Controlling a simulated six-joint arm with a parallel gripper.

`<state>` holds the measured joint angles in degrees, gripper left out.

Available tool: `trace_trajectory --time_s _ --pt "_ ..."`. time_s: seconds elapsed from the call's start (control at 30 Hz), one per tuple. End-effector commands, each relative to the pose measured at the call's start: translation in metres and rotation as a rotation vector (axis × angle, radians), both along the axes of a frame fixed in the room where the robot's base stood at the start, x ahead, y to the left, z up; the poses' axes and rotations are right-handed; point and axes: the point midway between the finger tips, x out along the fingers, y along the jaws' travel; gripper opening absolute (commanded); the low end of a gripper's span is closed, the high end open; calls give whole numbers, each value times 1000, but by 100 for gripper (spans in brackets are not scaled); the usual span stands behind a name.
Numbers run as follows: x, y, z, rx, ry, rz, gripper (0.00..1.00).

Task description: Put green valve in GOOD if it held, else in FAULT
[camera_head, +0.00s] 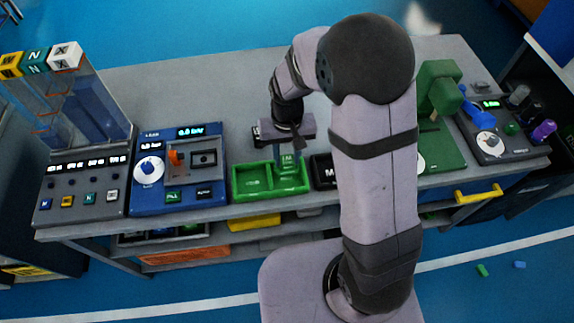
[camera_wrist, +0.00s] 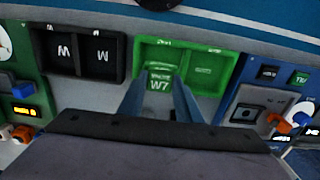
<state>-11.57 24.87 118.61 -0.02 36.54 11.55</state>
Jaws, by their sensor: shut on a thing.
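The green valve (camera_wrist: 158,78), a small green block marked W7, is between my gripper's fingers (camera_wrist: 160,98) in the wrist view. My gripper is shut on it. The green two-compartment tray (camera_head: 252,194) is at the front middle of the bench, and my gripper (camera_head: 288,160) points down over its right compartment in the head view. The valve is at that compartment, which is on the left in the wrist view; whether it touches the floor I cannot tell. The tray's rim labels are too small to read.
A blue test panel (camera_head: 150,196) with a lit bar display and orange lever (camera_head: 175,157) stands left of the tray. A black tray (camera_wrist: 60,57) with M-like letters is on the other side. A green station (camera_head: 440,155) stands at the right. The bench behind is clear.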

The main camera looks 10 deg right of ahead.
Motion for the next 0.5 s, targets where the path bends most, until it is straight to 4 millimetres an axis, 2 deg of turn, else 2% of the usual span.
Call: trace_trajectory --time_s 0.1,0.37,0.5 --pt "0 0 -8 0 0 0 1" --pt "0 0 -16 0 1 -1 1" --pt "-1 0 -31 -1 3 -1 1"
